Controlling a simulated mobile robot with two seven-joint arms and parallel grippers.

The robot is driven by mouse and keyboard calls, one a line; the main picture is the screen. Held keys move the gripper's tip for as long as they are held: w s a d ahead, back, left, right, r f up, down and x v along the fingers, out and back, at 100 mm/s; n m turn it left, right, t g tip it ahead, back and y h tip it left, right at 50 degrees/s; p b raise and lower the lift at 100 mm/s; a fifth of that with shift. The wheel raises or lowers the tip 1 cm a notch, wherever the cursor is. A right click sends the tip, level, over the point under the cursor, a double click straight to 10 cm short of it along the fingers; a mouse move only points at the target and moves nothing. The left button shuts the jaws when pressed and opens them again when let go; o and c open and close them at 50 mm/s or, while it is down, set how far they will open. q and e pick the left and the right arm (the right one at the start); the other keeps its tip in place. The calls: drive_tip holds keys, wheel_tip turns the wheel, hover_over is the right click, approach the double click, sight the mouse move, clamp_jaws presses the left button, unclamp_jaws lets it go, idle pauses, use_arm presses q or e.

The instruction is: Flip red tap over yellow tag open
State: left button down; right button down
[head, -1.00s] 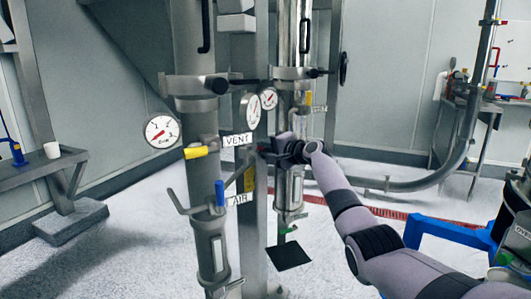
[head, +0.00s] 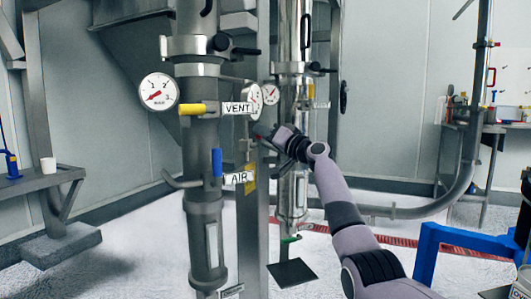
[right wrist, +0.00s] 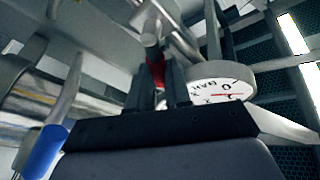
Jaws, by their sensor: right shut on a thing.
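The red tap (right wrist: 155,68) shows in the right wrist view as a small red piece between my fingers. My right gripper (right wrist: 165,85) is shut on it; the fingers hide most of the tap. In the head view my right gripper (head: 268,133) reaches in from the right, beside the grey post and below the VENT label. A trace of red shows at its fingertips. The yellow tag (head: 249,180) is on the post below the gripper, partly behind the AIR label. My left gripper is not in view.
A large pipe with a yellow handle (head: 192,109), a blue handle (head: 216,162) and a pressure gauge (head: 158,93) stands left of the gripper. The VENT label (head: 237,108) and AIR label (head: 239,177) stick out close by. A shiny metal column (head: 293,45) stands behind.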

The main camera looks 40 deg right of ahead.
use_arm(q)
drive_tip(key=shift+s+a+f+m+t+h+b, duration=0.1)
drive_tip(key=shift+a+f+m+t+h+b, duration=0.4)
drive_tip(key=shift+b, duration=1.5)
use_arm(e)
drive_tip(key=shift+s+a+r+n+t+y, duration=0.1)
drive_tip(key=shift+s+a+n+t+y, duration=0.4)
drive_tip(key=shift+n, duration=0.95)
drive_tip(key=shift+w+a+r+n+g+y, duration=0.1)
drive_tip(key=shift+w+a+n+y, duration=0.1)
drive_tip(key=shift+n+y, duration=1)
drive_tip(key=shift+s+a+n+t+y, duration=0.2)
drive_tip(key=shift+a+n+y, duration=0.15)
drive_tip(key=shift+n, duration=1.4)
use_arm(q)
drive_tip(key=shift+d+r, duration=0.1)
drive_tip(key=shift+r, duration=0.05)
use_arm(e)
drive_tip(key=c, duration=1.1)
unclamp_jaws()
drive_tip(key=shift+o, duration=0.2)
